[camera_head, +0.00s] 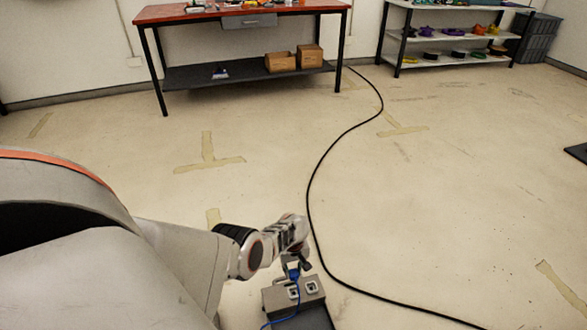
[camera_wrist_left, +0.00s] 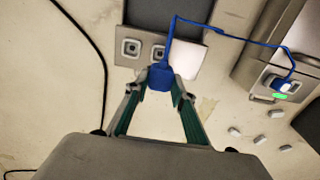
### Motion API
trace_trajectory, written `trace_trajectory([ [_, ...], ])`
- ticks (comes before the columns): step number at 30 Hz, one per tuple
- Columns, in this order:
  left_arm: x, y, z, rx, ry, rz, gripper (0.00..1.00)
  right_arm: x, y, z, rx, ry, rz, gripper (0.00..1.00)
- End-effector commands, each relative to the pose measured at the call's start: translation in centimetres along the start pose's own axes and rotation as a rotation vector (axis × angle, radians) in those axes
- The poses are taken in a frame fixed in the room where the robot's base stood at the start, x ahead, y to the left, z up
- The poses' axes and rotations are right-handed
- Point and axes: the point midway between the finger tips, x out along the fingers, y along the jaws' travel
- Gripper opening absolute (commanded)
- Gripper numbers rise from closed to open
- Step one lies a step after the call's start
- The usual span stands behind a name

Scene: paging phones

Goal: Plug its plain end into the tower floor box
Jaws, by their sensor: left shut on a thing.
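My left gripper (camera_head: 297,262) is shut on a blue plug (camera_wrist_left: 160,76), which sits between its fingertips in the left wrist view. The floor box (camera_head: 285,301) is a pale grey box with two square sockets. In the wrist view its sockets (camera_wrist_left: 131,47) lie just beyond the plug, and the plug partly overlaps the box face. I cannot tell whether the plug touches it. A blue cable (camera_wrist_left: 225,35) runs from the held plug to another blue plug (camera_wrist_left: 286,86) seated in a second grey box (camera_wrist_left: 262,62), beside a green light. My right gripper is out of view.
A black cable (camera_head: 309,190) curves across the floor, passing right of the floor box. Several small pale pieces (camera_wrist_left: 258,140) lie near the second box. A red-topped workbench (camera_head: 160,13) and a shelf (camera_head: 430,64) stand at the back. Open floor lies between.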

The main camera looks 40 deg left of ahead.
Motion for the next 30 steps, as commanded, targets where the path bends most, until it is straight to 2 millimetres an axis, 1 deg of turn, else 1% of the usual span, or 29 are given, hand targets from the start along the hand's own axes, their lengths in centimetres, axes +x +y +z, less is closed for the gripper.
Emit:
trace_trajectory([
  [3,-0.1,0.0,0.0,0.000,0.000,0.001,0.03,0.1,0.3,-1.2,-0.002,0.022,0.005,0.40],
  [4,0.4,-0.1,0.0,0.000,-0.001,-0.001,0.03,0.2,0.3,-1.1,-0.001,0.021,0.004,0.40],
  [7,1.1,-0.2,0.1,0.000,-0.002,-0.004,0.03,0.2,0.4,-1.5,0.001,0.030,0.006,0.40],
  [20,3.5,-0.1,0.1,0.000,-0.002,-0.002,0.03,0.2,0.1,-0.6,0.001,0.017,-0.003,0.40],
  [30,5.3,-0.1,0.1,0.001,-0.002,-0.002,0.03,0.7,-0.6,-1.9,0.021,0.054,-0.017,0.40],
])
